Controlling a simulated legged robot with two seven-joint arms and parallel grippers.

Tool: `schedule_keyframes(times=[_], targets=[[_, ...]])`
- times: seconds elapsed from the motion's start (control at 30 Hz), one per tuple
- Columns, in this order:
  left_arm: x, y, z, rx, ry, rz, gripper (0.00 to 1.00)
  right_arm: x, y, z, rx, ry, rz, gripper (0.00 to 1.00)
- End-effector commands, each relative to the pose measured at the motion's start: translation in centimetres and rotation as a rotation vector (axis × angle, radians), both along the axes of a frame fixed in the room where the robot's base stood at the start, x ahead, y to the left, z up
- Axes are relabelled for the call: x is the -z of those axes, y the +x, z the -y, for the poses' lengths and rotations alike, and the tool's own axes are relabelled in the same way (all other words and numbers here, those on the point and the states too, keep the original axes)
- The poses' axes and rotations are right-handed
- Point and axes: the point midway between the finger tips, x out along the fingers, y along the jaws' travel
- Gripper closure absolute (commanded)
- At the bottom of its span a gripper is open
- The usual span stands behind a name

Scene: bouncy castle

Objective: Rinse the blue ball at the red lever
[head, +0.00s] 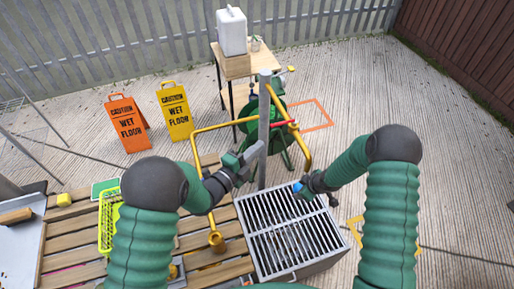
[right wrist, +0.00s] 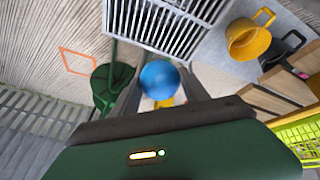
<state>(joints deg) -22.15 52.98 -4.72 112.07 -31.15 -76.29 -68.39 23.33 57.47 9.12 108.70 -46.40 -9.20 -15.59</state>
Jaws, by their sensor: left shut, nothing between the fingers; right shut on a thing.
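The blue ball (right wrist: 158,80) is between the fingers of my right gripper (right wrist: 160,98) in the right wrist view. In the head view the ball (head: 298,187) is a small blue patch at my right gripper (head: 303,189), above the grate's right part. The red lever (head: 284,123) sticks out beside the grey post (head: 264,125), near the yellow pipe (head: 303,145). My left gripper (head: 257,150) is shut and empty, close to the post and below the lever. I cannot tell whether it touches the post.
Two wet-floor signs, orange (head: 129,122) and yellow (head: 175,110), stand behind. A white canister (head: 231,31) is on a small table. A yellow mug (right wrist: 247,40) shows in the right wrist view.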

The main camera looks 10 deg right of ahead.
Motion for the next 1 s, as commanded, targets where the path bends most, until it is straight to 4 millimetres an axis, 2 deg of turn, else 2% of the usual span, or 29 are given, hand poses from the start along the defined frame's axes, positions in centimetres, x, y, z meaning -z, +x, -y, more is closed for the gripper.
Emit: schedule_keyframes(times=[0.27,1.0], targets=[[0.5,-0.1,0.0,0.001,0.0,0.0,1.0,0.1,-0.5,-0.5,-0.003,-0.001,0.0,0.85],[4.0,0.0,0.1,0.001,0.0,0.0,1.0,0.1,-5.8,-5.0,-0.002,0.0,0.001,0.85]])
